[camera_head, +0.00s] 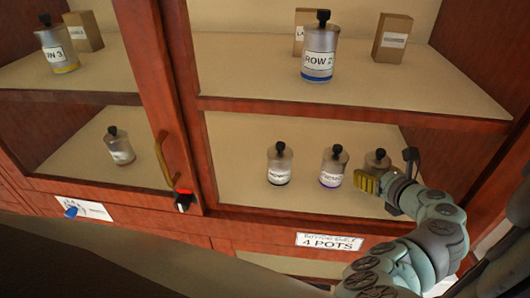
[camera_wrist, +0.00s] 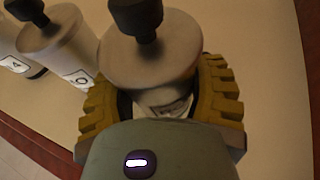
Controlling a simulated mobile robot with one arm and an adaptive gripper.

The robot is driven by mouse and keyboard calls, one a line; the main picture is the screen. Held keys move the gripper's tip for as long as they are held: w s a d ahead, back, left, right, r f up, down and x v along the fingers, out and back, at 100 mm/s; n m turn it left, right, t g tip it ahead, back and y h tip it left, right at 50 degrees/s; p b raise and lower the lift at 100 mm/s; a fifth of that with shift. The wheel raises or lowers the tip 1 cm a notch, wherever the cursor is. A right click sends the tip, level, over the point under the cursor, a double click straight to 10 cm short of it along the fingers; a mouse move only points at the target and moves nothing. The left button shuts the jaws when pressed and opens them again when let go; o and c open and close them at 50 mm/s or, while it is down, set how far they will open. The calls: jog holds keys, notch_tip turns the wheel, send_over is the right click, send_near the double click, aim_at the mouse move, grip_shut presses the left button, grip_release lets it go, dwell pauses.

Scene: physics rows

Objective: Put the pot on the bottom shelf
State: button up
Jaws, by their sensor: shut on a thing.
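My gripper (camera_head: 376,184) is at the right end of the bottom shelf (camera_head: 230,140), behind the 4 POTS label. Its yellow fingers are shut around a grey metal pot (camera_head: 377,160) with a black knob, and it also shows upright between the fingers in the wrist view (camera_wrist: 150,70). The pot is over or on the shelf; I cannot tell whether its base touches. Two similar pots stand to its left, a near one (camera_head: 333,165) and a farther one (camera_head: 279,163). The near one is close beside the held pot in the wrist view (camera_wrist: 60,50).
The upper shelf (camera_head: 250,75) holds a ROW 2 pot (camera_head: 320,50) and cardboard boxes (camera_head: 392,37). A cabinet door (camera_head: 160,90) with a brass handle (camera_head: 167,160) is at left, near another compartment with a small pot (camera_head: 119,146). The bottom shelf's left part is clear.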

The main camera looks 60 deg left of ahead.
jog(key=o, duration=1.4)
jog(key=shift+f, duration=0.1)
jog(key=shift+c, duration=0.2)
jog(key=b+v, duration=0.1)
jog(key=v, duration=0.9)
jog(key=shift+d+r, duration=0.2)
jog(key=shift+r, duration=0.1)
jog(key=shift+p+v, duration=0.45)
jog(key=shift+v, duration=0.3)
jog(key=shift+f, duration=0.1)
